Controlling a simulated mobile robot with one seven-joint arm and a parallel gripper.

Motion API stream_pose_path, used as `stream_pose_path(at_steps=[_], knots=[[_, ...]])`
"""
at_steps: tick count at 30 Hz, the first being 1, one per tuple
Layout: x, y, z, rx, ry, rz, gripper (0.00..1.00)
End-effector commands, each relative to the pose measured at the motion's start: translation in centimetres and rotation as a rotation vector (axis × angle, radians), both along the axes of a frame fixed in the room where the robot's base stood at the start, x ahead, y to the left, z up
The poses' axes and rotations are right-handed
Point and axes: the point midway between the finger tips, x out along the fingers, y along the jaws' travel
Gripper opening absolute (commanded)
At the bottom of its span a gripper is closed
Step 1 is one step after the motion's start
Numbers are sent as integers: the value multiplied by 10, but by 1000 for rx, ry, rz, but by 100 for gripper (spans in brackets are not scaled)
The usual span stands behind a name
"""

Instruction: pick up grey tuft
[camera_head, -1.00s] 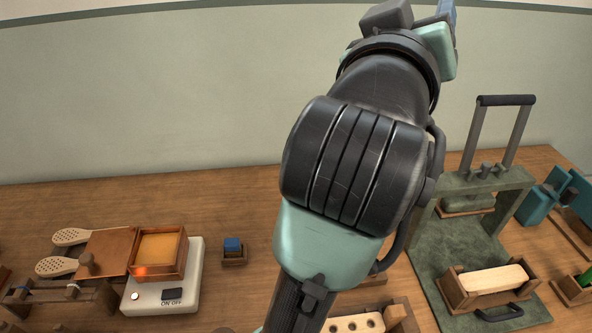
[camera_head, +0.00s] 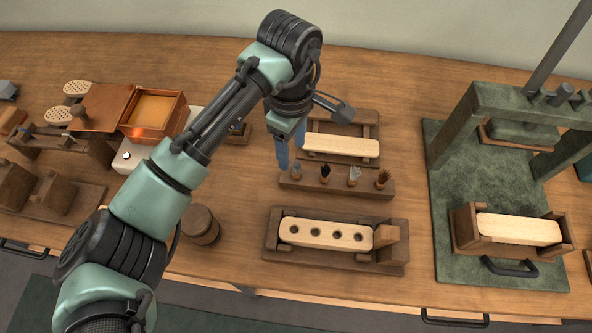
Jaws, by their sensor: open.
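A dark wooden rack (camera_head: 340,189) holds a row of upright tufts near the middle of the bench. A bluish-grey tuft (camera_head: 297,171) stands at its left end, then a black tuft (camera_head: 325,172), a pale whitish-grey tuft (camera_head: 354,174) and a brown tuft (camera_head: 383,178). I cannot tell for certain which of the two greyish ones is the grey tuft. My gripper (camera_head: 291,148) has blue fingers that point down, above and beside the rack's left end. It is open with nothing seen between its fingers. The fingers partly hide the rack's left end.
A drilled wooden block (camera_head: 325,233) sits in a holder in front of the rack. A plain block (camera_head: 342,146) lies behind it. A green press (camera_head: 470,130) stands at right. A copper pan (camera_head: 153,115) on a white heater is at left, with a round wooden pot (camera_head: 201,226) nearer.

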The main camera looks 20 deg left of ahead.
Motion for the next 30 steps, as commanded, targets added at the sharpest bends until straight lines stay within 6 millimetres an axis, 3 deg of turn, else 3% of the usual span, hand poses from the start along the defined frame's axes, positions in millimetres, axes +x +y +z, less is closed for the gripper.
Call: stream_pose_path(at_steps=[8, 18, 26, 30], knots=[[0, -2, -22, 0, -1, -1, 59], [-3, -8, -65, 2, -1, -2, 59], [-2, -9, -67, 1, -3, -2, 59], [-2, -9, -67, 1, -3, -2, 36]])
